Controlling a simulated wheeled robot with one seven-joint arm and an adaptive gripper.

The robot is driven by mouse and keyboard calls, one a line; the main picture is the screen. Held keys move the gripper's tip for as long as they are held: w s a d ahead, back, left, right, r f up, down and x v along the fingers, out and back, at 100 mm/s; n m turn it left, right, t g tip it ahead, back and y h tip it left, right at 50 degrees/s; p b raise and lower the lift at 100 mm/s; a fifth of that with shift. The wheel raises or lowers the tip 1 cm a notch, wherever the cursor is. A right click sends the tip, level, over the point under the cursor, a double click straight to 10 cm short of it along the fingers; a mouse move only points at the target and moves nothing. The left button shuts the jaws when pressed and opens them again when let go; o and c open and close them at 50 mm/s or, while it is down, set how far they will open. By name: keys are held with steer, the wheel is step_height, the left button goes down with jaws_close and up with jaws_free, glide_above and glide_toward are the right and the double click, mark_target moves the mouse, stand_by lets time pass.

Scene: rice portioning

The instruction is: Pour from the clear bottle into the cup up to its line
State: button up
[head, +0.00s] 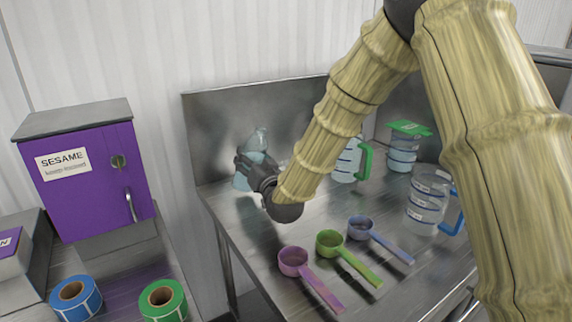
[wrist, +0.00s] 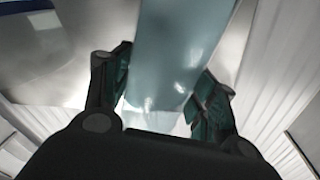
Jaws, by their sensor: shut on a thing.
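The clear bottle (head: 257,141) with bluish content is at the back left of the steel table and looks upright. My gripper (head: 248,167) is shut on its body, and in the wrist view the fingers sit on both sides of the pale blue bottle (wrist: 172,60). I cannot tell whether its base touches the table. A clear measuring cup with a green handle (head: 346,162) holds bluish content and is partly behind my arm. Another clear measuring cup with a blue handle (head: 428,204) stands at the right and looks empty, with marked bands. I cannot tell which cup the task means.
A clear container with a green lid (head: 404,146) stands at the back. A pink scoop (head: 294,262), a green scoop (head: 331,243) and a blue scoop (head: 361,228) lie in front. A purple SESAME cabinet (head: 90,185) and label rolls (head: 163,299) are at the left.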

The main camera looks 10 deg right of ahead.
steer(key=shift+a+f+n+g, duration=0.15)
steer(key=shift+n+g, duration=0.15)
steer(key=shift+n, duration=1.8)
